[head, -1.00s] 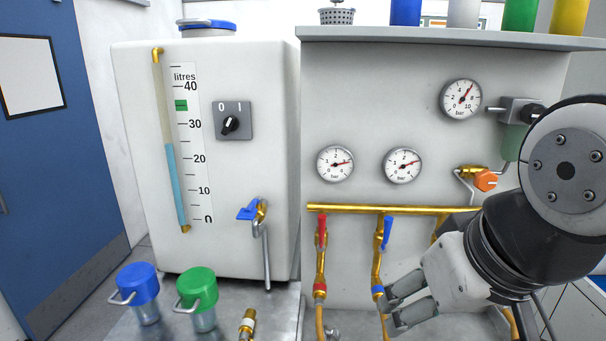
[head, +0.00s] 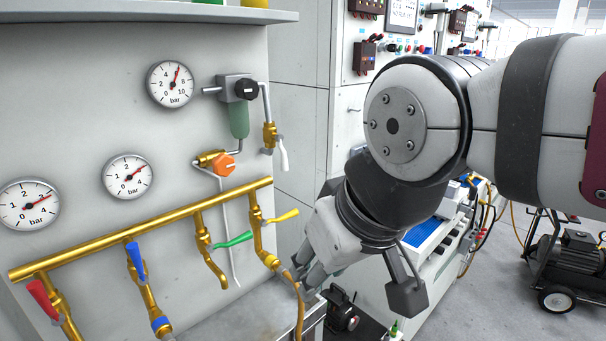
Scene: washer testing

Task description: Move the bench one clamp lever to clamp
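I cannot make out a clamp lever in the head view. A bench with a blue-topped panel (head: 428,232) stands at the right, partly hidden behind my arm. My gripper (head: 306,282) points down and left, in front of the right end of the brass pipe row. Its fingers look spread, with nothing seen between them, though they are foreshortened. My arm covers much of the middle right.
A brass manifold (head: 150,227) with red, blue, green and yellow levers runs along the left panel. Gauges sit above it. Wall control boxes (head: 365,55) are at the back. A wheeled black machine (head: 575,258) stands at the right on open grey floor.

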